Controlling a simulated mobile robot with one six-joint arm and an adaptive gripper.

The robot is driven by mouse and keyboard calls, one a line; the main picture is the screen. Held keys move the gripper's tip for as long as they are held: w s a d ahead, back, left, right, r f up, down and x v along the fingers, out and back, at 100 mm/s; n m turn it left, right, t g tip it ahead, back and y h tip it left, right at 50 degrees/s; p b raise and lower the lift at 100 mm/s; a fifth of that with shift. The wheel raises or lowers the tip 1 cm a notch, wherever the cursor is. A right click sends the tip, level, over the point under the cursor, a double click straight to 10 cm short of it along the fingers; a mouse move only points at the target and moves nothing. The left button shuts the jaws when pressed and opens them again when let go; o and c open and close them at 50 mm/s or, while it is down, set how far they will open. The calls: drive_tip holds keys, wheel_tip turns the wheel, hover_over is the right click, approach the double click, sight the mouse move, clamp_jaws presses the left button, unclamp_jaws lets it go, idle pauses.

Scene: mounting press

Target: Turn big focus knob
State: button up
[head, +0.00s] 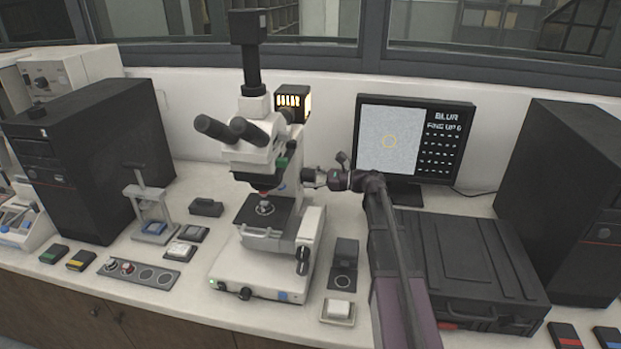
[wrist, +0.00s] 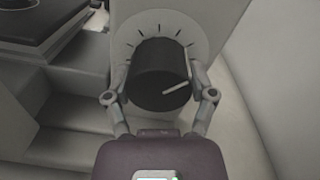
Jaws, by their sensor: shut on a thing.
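The big focus knob (wrist: 158,70) is a black cylinder with a white pointer line, set on a pale dial plate with dark tick marks. In the wrist view the pointer aims to the right and slightly up. My gripper (wrist: 160,88) is shut on the knob, one finger on each side. In the head view my gripper (head: 318,178) reaches the right side of the white microscope (head: 285,250), and the knob is hidden there. The monitor (head: 415,143) shows a grey picture with a yellow ring and the words "BLUR" and "FINE UP 6".
A black case (head: 455,262) lies right of my arm, and a black tower (head: 565,200) stands at the far right. Another black tower (head: 90,155) stands at the left.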

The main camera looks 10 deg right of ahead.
drive_tip(key=shift+m, duration=1.2)
drive_tip(key=o, duration=1.1)
drive_tip(key=shift+c, duration=0.2)
drive_tip(key=v, duration=1.2)
drive_tip(key=shift+a, duration=0.1)
idle(0.4)
